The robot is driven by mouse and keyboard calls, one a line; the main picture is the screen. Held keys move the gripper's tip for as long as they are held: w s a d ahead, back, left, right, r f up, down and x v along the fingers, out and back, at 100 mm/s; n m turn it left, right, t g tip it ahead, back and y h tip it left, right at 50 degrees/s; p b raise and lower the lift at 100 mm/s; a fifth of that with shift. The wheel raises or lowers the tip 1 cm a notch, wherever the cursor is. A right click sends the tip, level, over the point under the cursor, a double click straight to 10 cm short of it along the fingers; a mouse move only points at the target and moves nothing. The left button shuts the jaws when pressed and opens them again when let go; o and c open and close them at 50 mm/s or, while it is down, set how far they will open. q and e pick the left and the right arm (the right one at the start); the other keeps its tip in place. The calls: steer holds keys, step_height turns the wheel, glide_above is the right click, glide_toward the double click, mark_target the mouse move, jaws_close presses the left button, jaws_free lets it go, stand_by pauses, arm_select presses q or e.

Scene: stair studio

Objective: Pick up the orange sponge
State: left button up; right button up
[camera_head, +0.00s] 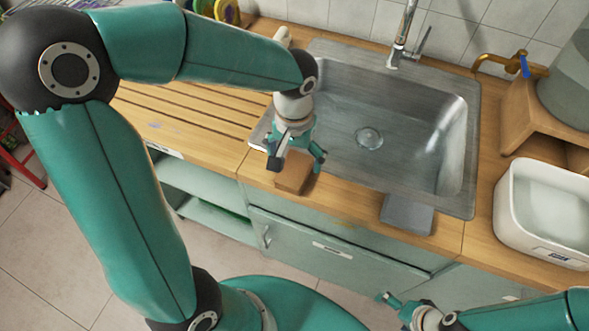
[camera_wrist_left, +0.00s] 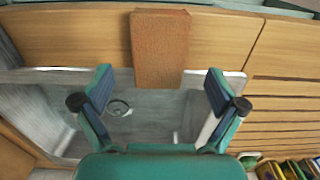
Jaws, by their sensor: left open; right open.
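The orange sponge (camera_head: 294,174) is a brown-orange block at the front edge of the wooden counter, just in front of the sink. It also shows in the left wrist view (camera_wrist_left: 160,48), top centre. My left gripper (camera_head: 297,161) is above the sponge, pointing down, with its fingers spread. In the left wrist view my left gripper (camera_wrist_left: 158,76) has one finger to each side of the sponge's line, with visible gaps and no grip. My right gripper (camera_head: 400,304) is open and empty, low at the bottom right, in front of the cabinets.
The steel sink (camera_head: 345,110) lies behind the sponge, with a tap (camera_head: 402,38) at its back. A grey slab (camera_head: 407,213) lies at the counter front to the right. A white basin (camera_head: 510,215) stands at far right. The slatted counter (camera_head: 185,110) at left is clear.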

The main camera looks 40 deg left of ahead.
mark_target(295, 168)
arm_select(q)
step_height(295, 168, down, 4)
steer(key=shift+s+d+f, duration=0.1)
steer(key=shift+c, duration=0.4)
steer(key=c, duration=0.8)
step_height(295, 168, up, 20)
steer(key=shift+r+p, duration=0.1)
steer(key=shift+p, duration=0.35)
